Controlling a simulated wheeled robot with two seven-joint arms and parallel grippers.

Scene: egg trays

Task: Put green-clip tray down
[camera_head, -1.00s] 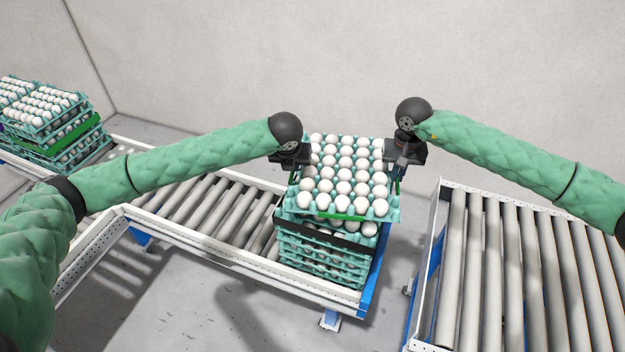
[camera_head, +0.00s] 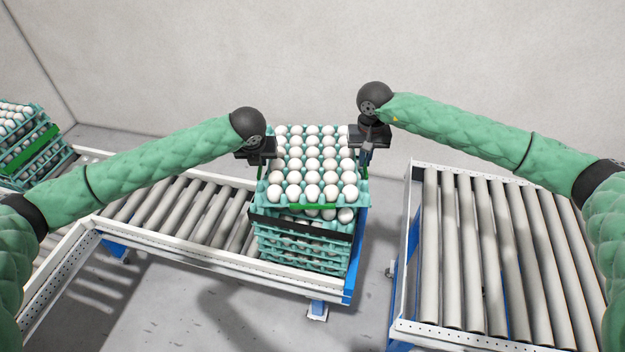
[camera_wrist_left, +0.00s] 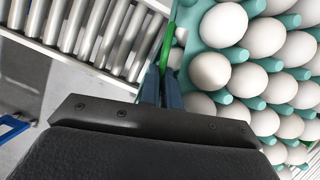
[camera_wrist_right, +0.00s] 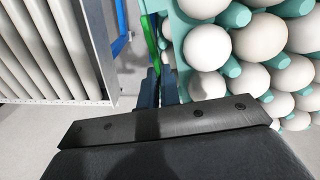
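The green-clip tray (camera_head: 325,203), teal and full of white eggs, is on top of a stack of egg trays (camera_head: 300,262) at the end of the left conveyor. A tray with a black clip (camera_head: 300,228) is just below it; whether the two touch is hard to tell. My left gripper (camera_head: 262,172) is at the tray's left side, and its fingers close on the green clip (camera_wrist_left: 169,45) in the left wrist view. My right gripper (camera_head: 364,160) is at the right side, with its fingers shut on the green clip (camera_wrist_right: 151,40) in the right wrist view.
The left roller conveyor (camera_head: 180,238) carries the stack at its right end. Another stack of egg trays (camera_head: 40,150) stands far left. An empty roller conveyor (camera_head: 480,250) is at the right, with a floor gap (camera_head: 372,260) between.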

